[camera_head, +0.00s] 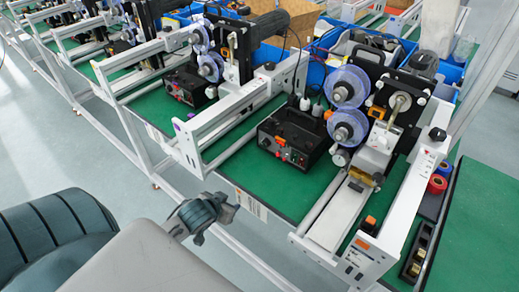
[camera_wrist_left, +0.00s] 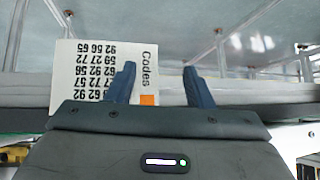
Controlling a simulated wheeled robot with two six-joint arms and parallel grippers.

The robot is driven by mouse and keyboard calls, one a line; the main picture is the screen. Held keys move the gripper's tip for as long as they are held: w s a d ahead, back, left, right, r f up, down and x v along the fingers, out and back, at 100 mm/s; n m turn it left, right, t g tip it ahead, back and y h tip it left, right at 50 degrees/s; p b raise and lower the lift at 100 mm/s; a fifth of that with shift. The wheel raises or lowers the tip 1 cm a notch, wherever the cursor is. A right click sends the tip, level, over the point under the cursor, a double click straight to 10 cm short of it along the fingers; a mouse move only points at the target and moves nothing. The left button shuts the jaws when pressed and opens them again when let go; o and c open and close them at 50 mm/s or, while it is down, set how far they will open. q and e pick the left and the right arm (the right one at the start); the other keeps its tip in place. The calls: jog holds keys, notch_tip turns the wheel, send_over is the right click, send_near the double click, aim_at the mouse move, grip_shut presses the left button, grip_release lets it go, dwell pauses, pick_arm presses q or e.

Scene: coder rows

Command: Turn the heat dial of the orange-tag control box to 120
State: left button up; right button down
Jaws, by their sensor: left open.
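The near black control box (camera_head: 293,137) stands on the green bench top left of the blue spools, with orange marks on its front. Its dial and any numbers are too small to read. My left gripper (camera_head: 222,207) is in front of the bench's front edge, nearer to me than the box and apart from it. In the left wrist view my left gripper (camera_wrist_left: 160,70) is open, with nothing between its fingers. Behind it there is a white card (camera_wrist_left: 95,75) headed "Codes" with rows of numbers and an orange square. My right gripper is not seen.
Another black box (camera_head: 190,87) stands farther left on the bench row. White frame rails (camera_head: 400,190) and blue spools (camera_head: 347,86) stand right of the near box. Tape rolls (camera_head: 437,184) lie at the right. The floor left of the bench is clear.

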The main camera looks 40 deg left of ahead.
pick_arm(q)
notch_tip(320, 180, up, 9)
jog(key=w+d+t, duration=0.1)
jog(key=d+t, duration=0.1)
jog(key=t+h, duration=0.3)
send_near(263, 145)
jog(key=x, duration=0.8)
jog(key=shift+d, duration=0.1)
jog(key=c, duration=1)
